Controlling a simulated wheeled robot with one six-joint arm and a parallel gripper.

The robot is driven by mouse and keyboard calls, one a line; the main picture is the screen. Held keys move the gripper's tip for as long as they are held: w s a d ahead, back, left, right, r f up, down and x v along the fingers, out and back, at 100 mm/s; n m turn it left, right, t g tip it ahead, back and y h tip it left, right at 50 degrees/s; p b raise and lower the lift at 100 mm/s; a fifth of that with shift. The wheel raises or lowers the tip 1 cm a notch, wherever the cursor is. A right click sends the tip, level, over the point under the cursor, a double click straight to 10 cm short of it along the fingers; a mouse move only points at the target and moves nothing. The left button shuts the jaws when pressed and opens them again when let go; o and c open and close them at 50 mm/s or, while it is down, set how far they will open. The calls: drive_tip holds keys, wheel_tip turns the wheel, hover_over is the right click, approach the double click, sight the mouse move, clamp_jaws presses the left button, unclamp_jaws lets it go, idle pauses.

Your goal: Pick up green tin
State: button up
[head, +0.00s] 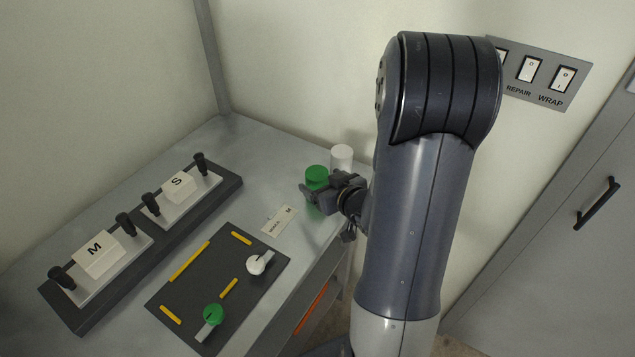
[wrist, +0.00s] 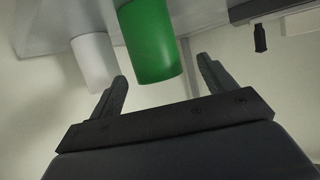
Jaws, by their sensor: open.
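The green tin (head: 316,176) stands on the grey table near its right edge, partly hidden by my gripper (head: 325,192) in the head view. In the wrist view the green tin (wrist: 151,42) is a plain green cylinder, seen between the directions of my two fingers and beyond their tips. My gripper (wrist: 163,82) is open and holds nothing. I cannot tell whether a finger touches the tin.
A white tin (head: 341,157) stands close behind the green one; it also shows in the wrist view (wrist: 95,62). A card (head: 279,220), a dark panel with knobs (head: 190,281) and a rack with M and S blocks (head: 126,243) lie left. A wall is behind.

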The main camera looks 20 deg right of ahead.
sight(313, 173)
drive_tip(key=shift+r+p+x, duration=0.2)
drive_tip(key=shift+p+x, duration=0.35)
drive_tip(key=shift+x, duration=2.35)
drive_tip(key=shift+w+d, duration=0.1)
drive_tip(key=shift+d, duration=0.05)
drive_tip(key=shift+c, duration=0.6)
drive_tip(key=c, duration=1)
drive_tip(key=shift+c, duration=0.8)
drive_tip(key=shift+r, duration=0.15)
